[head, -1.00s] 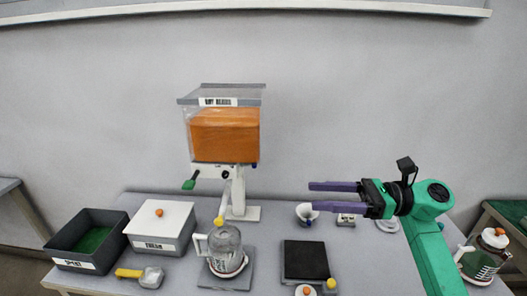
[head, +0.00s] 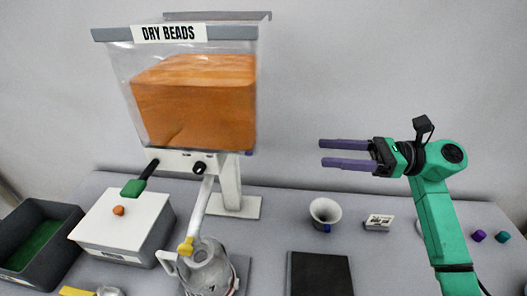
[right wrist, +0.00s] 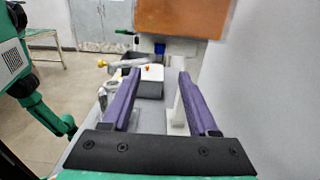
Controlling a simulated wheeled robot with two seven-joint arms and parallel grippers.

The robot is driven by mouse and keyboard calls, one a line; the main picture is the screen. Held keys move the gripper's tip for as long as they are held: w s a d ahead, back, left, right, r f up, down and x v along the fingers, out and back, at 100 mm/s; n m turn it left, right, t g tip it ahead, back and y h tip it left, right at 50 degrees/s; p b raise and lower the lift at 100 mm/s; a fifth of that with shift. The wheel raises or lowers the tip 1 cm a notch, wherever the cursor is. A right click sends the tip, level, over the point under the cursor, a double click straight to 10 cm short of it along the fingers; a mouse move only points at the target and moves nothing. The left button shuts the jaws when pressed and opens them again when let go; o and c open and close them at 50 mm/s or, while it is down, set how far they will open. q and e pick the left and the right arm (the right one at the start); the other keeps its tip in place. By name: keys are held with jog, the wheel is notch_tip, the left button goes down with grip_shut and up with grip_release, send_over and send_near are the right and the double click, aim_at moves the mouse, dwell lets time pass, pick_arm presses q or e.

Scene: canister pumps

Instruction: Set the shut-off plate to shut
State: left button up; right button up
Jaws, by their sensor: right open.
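The clear hopper labelled DRY BEADS (head: 194,100), filled with orange, stands on a white post left of centre. Below it is a white outlet piece with a black knob (head: 199,168) and a lever with a green handle (head: 134,187) at its left. A small blue tab (right wrist: 159,48) shows under the hopper in the right wrist view. I cannot tell for certain which part is the shut-off plate, nor its setting. My right gripper (head: 321,152) is open and empty, right of the hopper and apart from it. My left gripper is out of view.
A glass jug (head: 207,268) stands under the yellow-tipped spout arm (head: 186,246). A white lidded box (head: 122,222) and a dark bin (head: 62,214) are at left. A funnel cup (head: 325,212), a small labelled block (head: 377,222) and a black pad (head: 320,274) lie right of the jug.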

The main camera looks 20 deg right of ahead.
jog(key=p+x, duration=0.7)
jog(key=x, duration=0.7)
jog(key=shift+a, duration=0.35)
jog(key=shift+w+f, duration=0.1)
jog(key=shift+w, duration=0.05)
grip_shut()
dwell(0.4)
